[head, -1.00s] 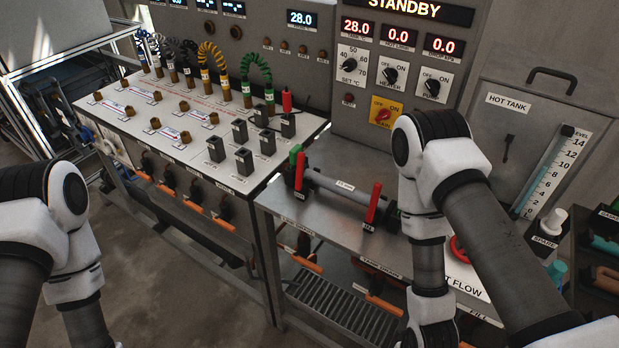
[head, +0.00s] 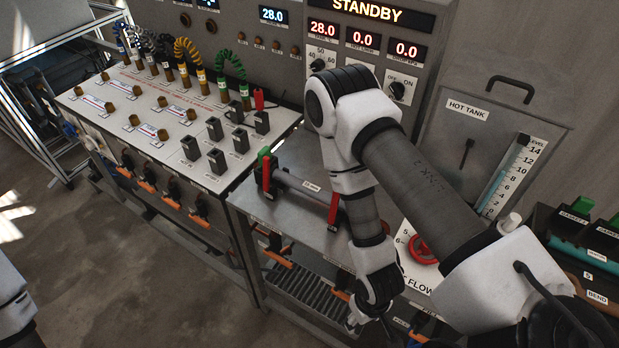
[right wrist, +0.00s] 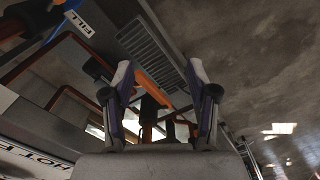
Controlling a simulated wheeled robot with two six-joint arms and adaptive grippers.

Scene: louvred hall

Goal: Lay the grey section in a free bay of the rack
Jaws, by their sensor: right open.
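A grey pipe section (head: 302,185) with a small white label lies on the steel bench in the head view. It lies between a green-topped clamp (head: 265,170) and a red lever (head: 334,208); its right end is hard to make out behind my right arm. My right gripper (right wrist: 162,78) is open and empty in the right wrist view, its two fingers spread over the floor grating and orange handles. In the head view it is small and low at the bench's front edge, apart from the section. My left gripper is out of view. I cannot pick out the rack's bays for certain.
Black bins (head: 590,235) with labelled parts stand at the right edge. A red valve wheel (head: 424,249) sits on the bench near my right arm. The valve panel (head: 165,120) with upright black blocks is at left. Open floor (head: 100,250) lies at lower left.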

